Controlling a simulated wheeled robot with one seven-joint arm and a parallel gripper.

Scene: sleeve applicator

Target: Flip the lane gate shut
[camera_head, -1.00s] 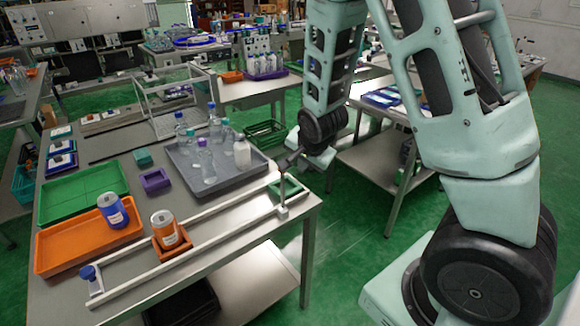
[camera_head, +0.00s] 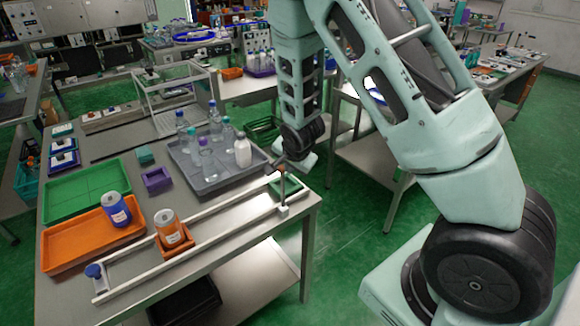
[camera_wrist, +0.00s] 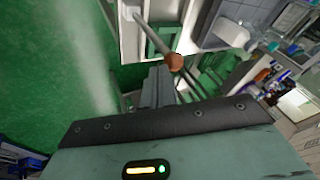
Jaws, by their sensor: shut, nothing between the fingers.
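The lane (camera_head: 200,217) is a pair of pale rails along the table's front edge. In the wrist view the gate's rod (camera_wrist: 150,36) has a brown round knob (camera_wrist: 174,62). My gripper (camera_head: 277,166) is shut and empty at the top of the lever. In the wrist view my gripper (camera_wrist: 158,80) is right by the knob; I cannot tell whether they touch.
A grey tray (camera_head: 212,185) with several bottles lies just behind. Orange (camera_head: 65,257) and green (camera_head: 60,207) trays are left.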

